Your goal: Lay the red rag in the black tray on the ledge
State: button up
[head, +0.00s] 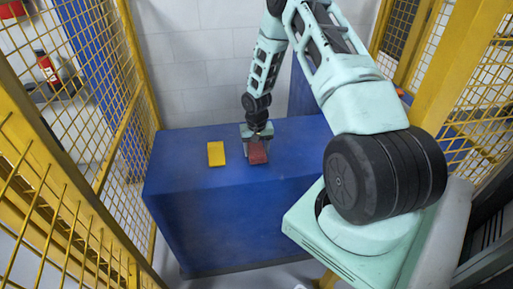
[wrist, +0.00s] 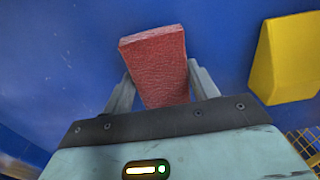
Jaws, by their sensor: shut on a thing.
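The red rag (wrist: 158,62) is a dark red, block-like folded cloth with a textured face. My gripper (wrist: 162,88) is shut on it, with one grey finger on each side. In the head view the rag (head: 258,153) shows below my gripper (head: 257,140), over the blue surface; I cannot tell whether it touches it. No black tray shows in either view.
A yellow block-like cloth (head: 216,154) lies on the blue box top (head: 185,172), left of the rag; it also shows in the wrist view (wrist: 290,60). Yellow mesh fencing (head: 95,100) stands on the left and right, with a pale block wall (head: 205,60) behind.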

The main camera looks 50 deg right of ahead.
jog(key=shift+f, duration=0.1)
jog(key=shift+f, duration=0.1)
jog(key=o, duration=0.9)
jog(key=shift+o, duration=0.2)
